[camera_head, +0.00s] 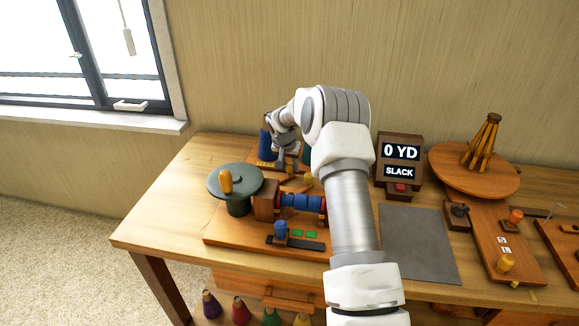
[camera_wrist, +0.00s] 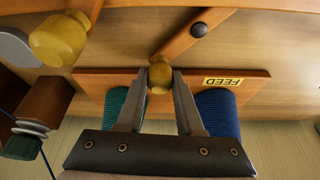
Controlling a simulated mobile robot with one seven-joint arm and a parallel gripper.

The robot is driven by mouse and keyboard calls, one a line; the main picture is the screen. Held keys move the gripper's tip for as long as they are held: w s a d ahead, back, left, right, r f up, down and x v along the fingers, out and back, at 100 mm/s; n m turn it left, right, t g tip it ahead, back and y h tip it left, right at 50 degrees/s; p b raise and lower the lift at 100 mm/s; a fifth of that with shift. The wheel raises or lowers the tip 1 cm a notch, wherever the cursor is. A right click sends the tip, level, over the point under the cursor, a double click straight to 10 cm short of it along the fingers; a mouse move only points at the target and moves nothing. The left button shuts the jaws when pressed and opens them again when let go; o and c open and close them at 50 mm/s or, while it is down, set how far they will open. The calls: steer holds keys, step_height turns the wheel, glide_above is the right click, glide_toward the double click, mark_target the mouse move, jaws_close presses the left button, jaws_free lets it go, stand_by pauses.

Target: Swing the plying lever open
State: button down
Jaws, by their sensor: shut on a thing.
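In the wrist view, my gripper (camera_wrist: 159,74) is shut on the round yellow knob at the end of a short wooden lever (camera_wrist: 188,37). The lever slants up and right from the knob to a dark pivot screw (camera_wrist: 199,30). It lies by a wooden board (camera_wrist: 113,80) with a yellow FEED label (camera_wrist: 223,82). In the head view my gripper (camera_head: 283,160) is at the back of the wooden machine on the table, and my arm hides much of the lever there.
A second yellow knob (camera_wrist: 58,38) stands close by at the left in the wrist view. Blue (camera_wrist: 217,110) and green (camera_wrist: 116,104) thread cones flank my fingers. In the head view, a grey-green wheel (camera_head: 235,182) stands left, and a display reading SLACK (camera_head: 399,162) stands right.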

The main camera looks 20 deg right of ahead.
steer(key=shift+s+f+m+g+h+b, duration=0.15)
steer(key=shift+s+m+g+h+b, duration=0.3)
steer(key=shift+m+b, duration=0.75)
steer(key=shift+s+m, duration=0.55)
steer(key=shift+m, duration=0.25)
steer(key=c, duration=0.5)
jaws_free()
steer(key=shift+c, duration=0.2)
steer(key=shift+r, duration=0.2)
steer(key=p+v, duration=0.2)
steer(key=v, duration=1.5)
steer(key=shift+w+a, duration=0.15)
steer(key=shift+r, duration=0.15)
